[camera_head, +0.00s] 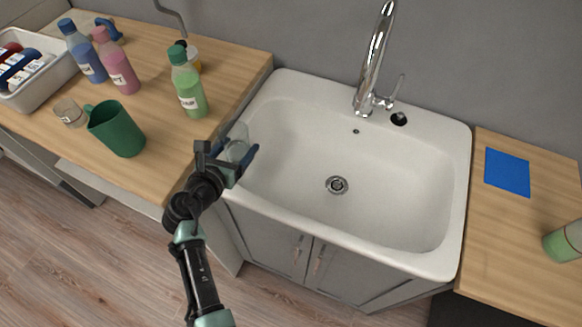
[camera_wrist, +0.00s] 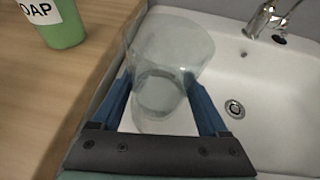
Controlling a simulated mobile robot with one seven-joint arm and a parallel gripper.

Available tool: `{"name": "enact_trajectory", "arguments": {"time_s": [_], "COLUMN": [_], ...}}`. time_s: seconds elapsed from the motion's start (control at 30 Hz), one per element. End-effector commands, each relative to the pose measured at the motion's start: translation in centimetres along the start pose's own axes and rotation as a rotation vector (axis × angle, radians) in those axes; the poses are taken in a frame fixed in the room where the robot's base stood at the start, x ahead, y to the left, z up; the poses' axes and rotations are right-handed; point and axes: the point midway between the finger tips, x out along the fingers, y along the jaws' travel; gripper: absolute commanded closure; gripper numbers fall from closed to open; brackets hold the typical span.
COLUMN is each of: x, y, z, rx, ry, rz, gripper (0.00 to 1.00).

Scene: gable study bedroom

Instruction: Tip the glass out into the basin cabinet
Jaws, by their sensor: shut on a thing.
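A clear glass (camera_head: 238,143) is held in my gripper (camera_head: 236,152) at the left rim of the basin cabinet. In the wrist view the glass (camera_wrist: 165,65) sits between the two blue fingers of my gripper (camera_wrist: 163,100), and it looks tilted. I cannot tell whether it holds any liquid. The basin cabinet (camera_head: 400,180) has a wide white bowl, empty around its drain, with grey doors below. In the wrist view the basin (camera_wrist: 270,115) lies to the right of and beneath the glass.
A chrome tap (camera_head: 375,60) stands at the basin's back. A blue cloth (camera_head: 507,172) and a green bottle (camera_head: 565,242) are on the right counter.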

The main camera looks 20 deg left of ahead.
Motion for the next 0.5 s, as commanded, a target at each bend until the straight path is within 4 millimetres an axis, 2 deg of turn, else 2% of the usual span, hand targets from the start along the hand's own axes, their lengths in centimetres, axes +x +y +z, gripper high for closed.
{"name": "enact_trajectory", "arguments": {"time_s": [0.5], "x": [0.6], "y": [-1.3], "z": [-1.1], "rx": [0.246], "ry": [0.036], "rz": [0.102], "gripper": [0.92]}}
